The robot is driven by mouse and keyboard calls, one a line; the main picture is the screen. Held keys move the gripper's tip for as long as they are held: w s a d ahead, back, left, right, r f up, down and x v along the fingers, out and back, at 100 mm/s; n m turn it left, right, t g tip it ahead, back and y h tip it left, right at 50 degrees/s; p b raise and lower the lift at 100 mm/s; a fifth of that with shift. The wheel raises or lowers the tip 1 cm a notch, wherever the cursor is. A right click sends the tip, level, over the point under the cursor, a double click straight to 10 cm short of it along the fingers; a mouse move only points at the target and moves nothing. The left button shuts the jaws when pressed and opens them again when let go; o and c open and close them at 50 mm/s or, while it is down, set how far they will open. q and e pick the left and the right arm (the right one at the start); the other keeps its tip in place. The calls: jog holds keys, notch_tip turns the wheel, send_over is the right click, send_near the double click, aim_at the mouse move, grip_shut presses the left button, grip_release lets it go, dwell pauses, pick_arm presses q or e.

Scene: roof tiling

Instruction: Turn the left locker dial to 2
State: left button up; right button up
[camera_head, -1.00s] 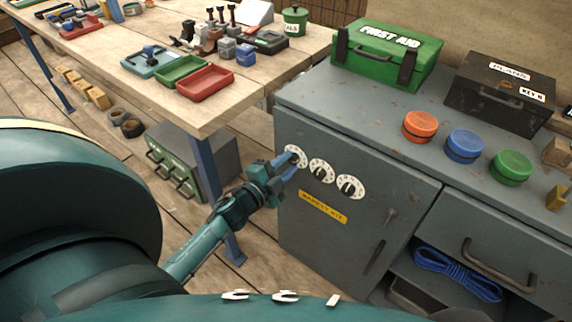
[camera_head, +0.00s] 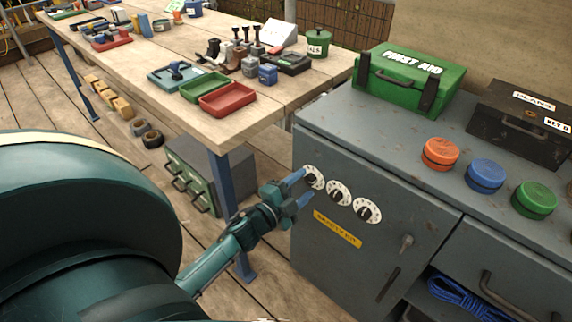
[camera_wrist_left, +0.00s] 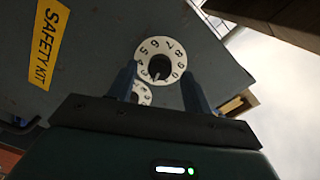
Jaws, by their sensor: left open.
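The grey locker (camera_head: 345,235) has three white number dials with black knobs in a row above a yellow label. The left dial (camera_head: 313,177) is nearest the locker's corner. The middle dial (camera_head: 338,193) and right dial (camera_head: 367,211) sit beside it. My left gripper (camera_head: 302,188) is open just in front of the left dial, its blue fingers apart. In the left wrist view, the left dial (camera_wrist_left: 160,58) shows between and beyond the fingertips (camera_wrist_left: 160,82), with its knob free. Its exact setting is hard to read. My right gripper is out of view.
A workbench (camera_head: 255,115) with trays and tools stands left of the locker. A green first aid box (camera_head: 410,80), a dark box (camera_head: 520,120) and orange, blue and green round caps are on the locker top. A drawer cabinet (camera_head: 190,185) stands under the bench.

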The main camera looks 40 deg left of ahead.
pick_arm(q)
jog(key=s+a, duration=0.1)
jog(key=s, duration=1.1)
jog(key=shift+s+r, duration=0.2)
jog(key=shift+r, duration=0.05)
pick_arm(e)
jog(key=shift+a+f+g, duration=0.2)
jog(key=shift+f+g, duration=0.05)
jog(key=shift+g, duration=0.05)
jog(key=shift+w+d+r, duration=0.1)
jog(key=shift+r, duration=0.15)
